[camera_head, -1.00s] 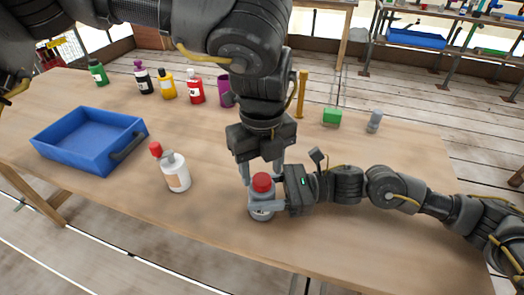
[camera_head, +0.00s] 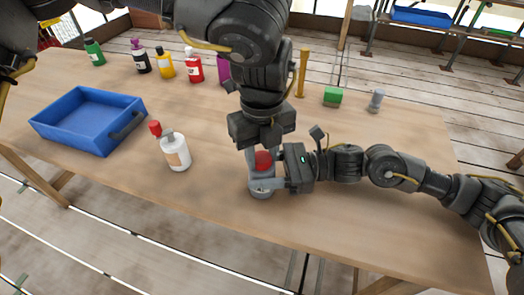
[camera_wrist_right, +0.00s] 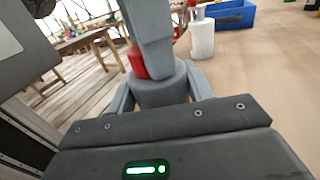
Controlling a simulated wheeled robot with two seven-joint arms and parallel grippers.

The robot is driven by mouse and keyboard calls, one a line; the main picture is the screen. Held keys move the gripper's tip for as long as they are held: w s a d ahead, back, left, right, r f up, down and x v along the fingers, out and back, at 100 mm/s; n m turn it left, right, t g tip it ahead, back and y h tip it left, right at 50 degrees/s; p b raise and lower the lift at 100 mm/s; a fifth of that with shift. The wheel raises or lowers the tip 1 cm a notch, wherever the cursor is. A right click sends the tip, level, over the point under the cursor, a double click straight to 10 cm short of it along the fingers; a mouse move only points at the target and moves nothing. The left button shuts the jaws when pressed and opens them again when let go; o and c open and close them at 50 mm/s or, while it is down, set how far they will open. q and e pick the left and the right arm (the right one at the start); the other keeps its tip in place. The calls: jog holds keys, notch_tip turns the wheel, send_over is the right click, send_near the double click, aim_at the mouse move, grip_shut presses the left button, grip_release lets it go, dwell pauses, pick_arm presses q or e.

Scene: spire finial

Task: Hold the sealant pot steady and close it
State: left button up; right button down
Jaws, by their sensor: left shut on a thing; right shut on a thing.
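The sealant pot (camera_head: 262,190) is a small grey pot standing upright on the wooden table near its front edge. Its red lid (camera_head: 263,161) is on top, at the pot's mouth. My left gripper (camera_head: 263,160) reaches down from above and is shut on the red lid. My right gripper (camera_head: 270,185) comes in from the right and is shut on the pot's body. The right wrist view shows the pot (camera_wrist_right: 163,90) between its fingers, with the red lid (camera_wrist_right: 137,63) partly hidden by a left finger. I cannot tell how far the lid is seated.
A white bottle with a red tip (camera_head: 176,153) stands left of the pot. A blue tray (camera_head: 62,137) lies farther left. The front-left table is clear.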

pick_arm(q)
jog(key=m, duration=0.8)
jog(key=o, duration=1.1)
jog(key=shift+r, duration=0.1)
jog(key=shift+r, duration=2.15)
jog(key=shift+c, duration=0.6)
